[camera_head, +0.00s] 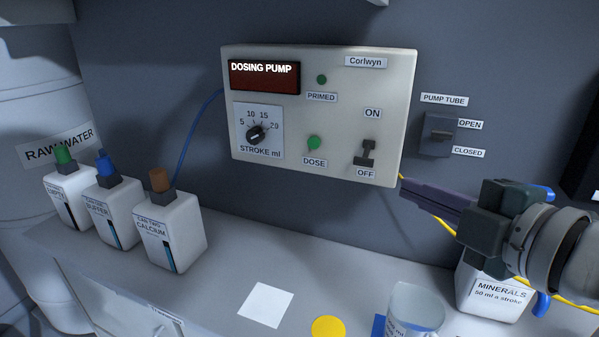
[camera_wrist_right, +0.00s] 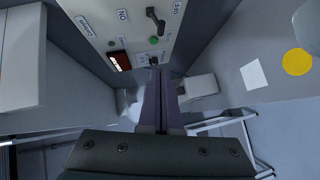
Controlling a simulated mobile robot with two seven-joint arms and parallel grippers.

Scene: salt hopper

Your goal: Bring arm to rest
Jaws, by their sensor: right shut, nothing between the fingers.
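My right gripper (camera_head: 405,185) comes in from the right side of the head view. Its two dark fingers are shut together and empty, with their tips just in front of the lower right corner of the dosing pump panel (camera_head: 330,170). I cannot tell whether they touch it. In the right wrist view the shut fingers (camera_wrist_right: 160,75) point toward the pump panel (camera_wrist_right: 125,25). My left gripper is not in view.
A minerals container (camera_head: 490,300) is below my right arm. A clear cup (camera_head: 415,308), white square (camera_head: 264,304) and yellow disc (camera_head: 328,328) are on the counter. A pump tube switch (camera_head: 437,134) is on the wall.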

